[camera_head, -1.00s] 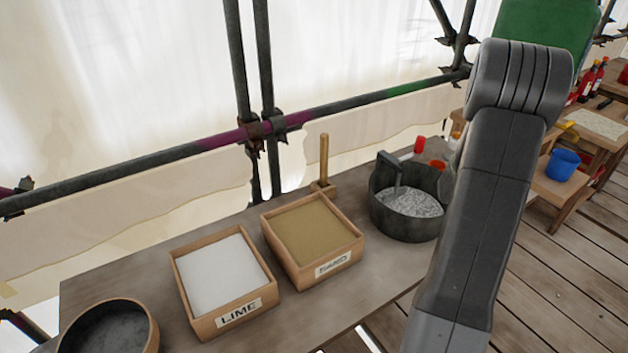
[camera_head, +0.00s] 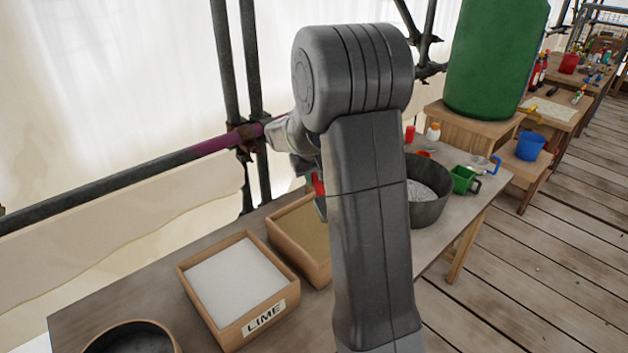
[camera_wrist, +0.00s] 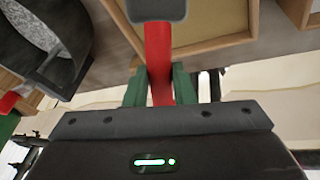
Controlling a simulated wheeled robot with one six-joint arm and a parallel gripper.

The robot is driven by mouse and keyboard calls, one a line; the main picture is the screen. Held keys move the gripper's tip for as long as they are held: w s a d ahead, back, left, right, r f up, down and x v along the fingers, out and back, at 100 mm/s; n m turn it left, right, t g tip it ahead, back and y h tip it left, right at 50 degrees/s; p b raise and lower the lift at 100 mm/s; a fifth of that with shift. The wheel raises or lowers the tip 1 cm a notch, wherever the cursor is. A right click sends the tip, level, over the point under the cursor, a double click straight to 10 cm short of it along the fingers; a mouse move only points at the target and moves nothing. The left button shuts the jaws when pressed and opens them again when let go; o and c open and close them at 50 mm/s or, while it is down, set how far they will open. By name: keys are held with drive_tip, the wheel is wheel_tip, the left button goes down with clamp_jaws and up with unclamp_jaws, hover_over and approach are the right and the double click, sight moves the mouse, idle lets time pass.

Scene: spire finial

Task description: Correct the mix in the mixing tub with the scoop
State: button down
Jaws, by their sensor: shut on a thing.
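My gripper (camera_wrist: 159,82) has its green fingers shut on a red handle (camera_wrist: 158,45) in the wrist view. A dark grey block-like end (camera_wrist: 155,8) sits on this handle and is cut off by the frame edge; it looks like the scoop, though its bowl is not clear. It is near the sand box (camera_wrist: 225,42). The mixing tub (camera_head: 428,212), dark with grey mix inside, stands partly behind my arm in the head view. It also shows at the left of the wrist view (camera_wrist: 75,30), with a dark bar across it. In the head view, my arm hides most of the gripper.
The lime box (camera_head: 262,322) holds white powder, and the sand box (camera_head: 318,268) stands beside it. A round container (camera_head: 170,333) is at the near left. A green container (camera_head: 464,180) and small red items stand past the tub. Scaffold poles (camera_head: 228,80) rise behind the table.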

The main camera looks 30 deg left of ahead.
drive_tip(key=shift+s+a+f, duration=0.1)
drive_tip(key=shift+a, duration=0.05)
wheel_tip(320, 180, down, 10)
drive_tip(key=d+t+y+b, duration=0.1)
drive_tip(key=b, duration=1.3)
drive_tip(key=shift+s+r+t+y, duration=0.2)
drive_tip(key=shift+s+t+y, duration=0.1)
drive_tip(key=shift+s+y, duration=0.1)
drive_tip(key=shift+d, duration=0.1)
